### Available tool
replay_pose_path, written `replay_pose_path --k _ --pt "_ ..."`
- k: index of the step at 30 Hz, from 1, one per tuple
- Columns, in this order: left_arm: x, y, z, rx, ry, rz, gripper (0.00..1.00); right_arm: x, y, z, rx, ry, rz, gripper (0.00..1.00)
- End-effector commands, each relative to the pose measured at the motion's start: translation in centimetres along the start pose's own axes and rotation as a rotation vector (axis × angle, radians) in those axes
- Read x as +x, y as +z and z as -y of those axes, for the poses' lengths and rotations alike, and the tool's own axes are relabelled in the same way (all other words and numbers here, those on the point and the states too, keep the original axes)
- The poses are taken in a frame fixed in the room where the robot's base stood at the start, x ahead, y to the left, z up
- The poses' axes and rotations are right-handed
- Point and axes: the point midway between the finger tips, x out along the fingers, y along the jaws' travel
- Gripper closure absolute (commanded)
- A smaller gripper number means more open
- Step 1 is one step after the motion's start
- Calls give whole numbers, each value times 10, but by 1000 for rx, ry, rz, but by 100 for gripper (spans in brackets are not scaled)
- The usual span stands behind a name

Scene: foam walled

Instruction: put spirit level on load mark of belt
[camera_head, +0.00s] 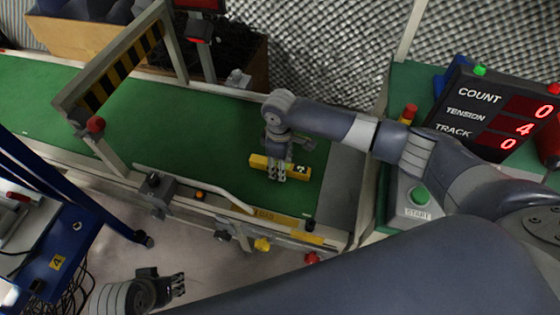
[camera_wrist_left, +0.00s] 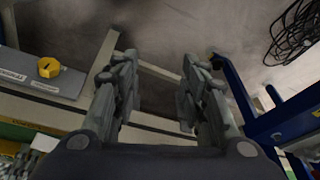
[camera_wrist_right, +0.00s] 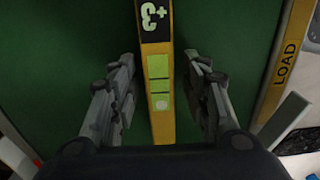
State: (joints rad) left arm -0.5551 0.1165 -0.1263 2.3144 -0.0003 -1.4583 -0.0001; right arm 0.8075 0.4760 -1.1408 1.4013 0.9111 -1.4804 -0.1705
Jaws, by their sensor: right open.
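The yellow spirit level (camera_head: 258,160) lies on the green belt (camera_head: 215,130), near its right end. In the right wrist view the level (camera_wrist_right: 160,95) runs between the fingers, showing a black patch and pale green windows. My right gripper (camera_head: 276,175) is open above the level, one finger on each side, with visible gaps. The yellow strip lettered LOAD (camera_head: 268,214) runs along the near edge of the belt; it also shows in the right wrist view (camera_wrist_right: 286,62), apart from the level. My left gripper (camera_head: 180,285) is open and empty, off the belt's near side; its fingers stand apart in the left wrist view (camera_wrist_left: 158,75).
A striped gate (camera_head: 120,65) spans the belt at left. A display (camera_head: 495,115) reads count 0, tension 4, track 0, above a green START button (camera_head: 420,195). A blue frame (camera_head: 60,240) stands at lower left. Belt left of the level is clear.

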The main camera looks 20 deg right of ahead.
Motion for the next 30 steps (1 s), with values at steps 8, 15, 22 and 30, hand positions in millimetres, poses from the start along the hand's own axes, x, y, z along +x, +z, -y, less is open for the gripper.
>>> replay_pose_path --k 8,15,22,30 --pt "18 4 -2 2 4 17 60 -22 -1 0 0 1 -2 57" --pt "53 12 -4 5 7 34 60 -56 0 -1 1 1 -2 57" --pt "84 24 -5 8 9 49 60 -91 -1 -1 0 2 -2 57" --pt "108 37 -6 10 11 62 60 -117 0 0 1 0 -2 57"
